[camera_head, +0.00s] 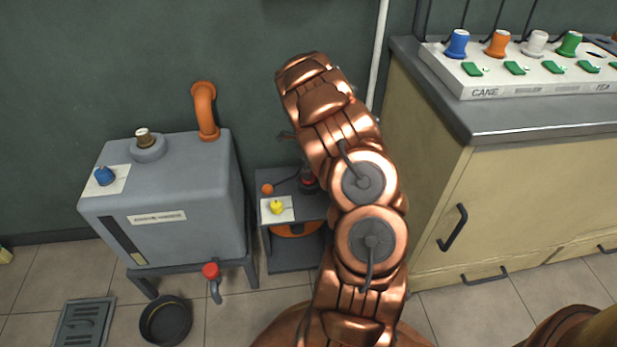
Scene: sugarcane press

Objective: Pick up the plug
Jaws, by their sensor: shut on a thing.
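My copper arm rises through the middle of the head view and hides most of my gripper. A dark piece with some red (308,181) shows beside the arm at the stand's back, where a thin black cord ends. I cannot tell whether this piece is the plug. No other plug shows clearly on the stand.
A yellow knob (277,207) and an orange ball (267,188) are on the stand. A grey tank (190,190) with a red tap (211,270) stands left. A dark bowl (166,320) is on the floor. A cabinet (430,170) with a coloured-plug panel (530,88) stands right.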

